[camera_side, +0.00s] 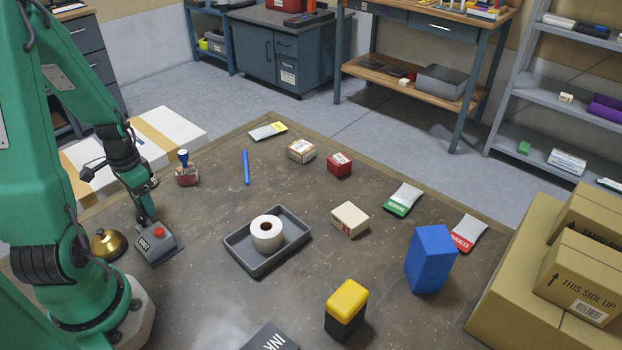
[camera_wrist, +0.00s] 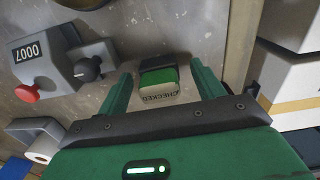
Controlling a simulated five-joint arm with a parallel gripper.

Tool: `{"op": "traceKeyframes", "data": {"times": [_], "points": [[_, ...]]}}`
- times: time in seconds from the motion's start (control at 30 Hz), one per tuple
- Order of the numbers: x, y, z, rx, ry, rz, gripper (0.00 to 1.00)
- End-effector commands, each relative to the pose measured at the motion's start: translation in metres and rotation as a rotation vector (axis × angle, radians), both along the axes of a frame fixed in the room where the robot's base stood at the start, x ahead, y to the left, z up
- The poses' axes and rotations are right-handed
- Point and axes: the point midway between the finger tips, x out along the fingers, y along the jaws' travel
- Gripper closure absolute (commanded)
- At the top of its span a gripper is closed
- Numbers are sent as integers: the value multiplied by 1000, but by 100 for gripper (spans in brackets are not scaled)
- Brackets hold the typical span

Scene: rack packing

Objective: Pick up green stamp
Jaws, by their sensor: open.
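The green stamp (camera_wrist: 158,82) shows in the wrist view as a small block with a green body, a grey top and a pale label reading CHECKED. My gripper (camera_wrist: 163,84) is open, with one green finger on each side of the stamp and a gap visible at both sides. I cannot tell whether the fingertips are level with it or still above it. In the side view my gripper (camera_side: 147,214) points down at the table's left, just behind a grey numbering device. I cannot make out the green stamp there; my arm and that device seem to hide it.
A brass bell (camera_side: 107,244) and a blue-handled stamp (camera_side: 186,170) are also near. A grey tray (camera_side: 238,250) holds a tape roll (camera_side: 268,234).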

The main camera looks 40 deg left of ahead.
Motion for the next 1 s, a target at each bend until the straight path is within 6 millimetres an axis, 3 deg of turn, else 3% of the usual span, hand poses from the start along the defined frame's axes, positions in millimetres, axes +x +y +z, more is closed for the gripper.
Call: {"op": "traceKeyframes", "data": {"times": [0.2,0.67,0.77,0.93,1.0], "points": [[0,0,-9,-1,1,0,33],[0,0,-9,0,0,0,33],[0,0,-9,0,0,0,46],[0,0,-9,0,0,0,80],[0,0,-9,0,0,0,81]]}}
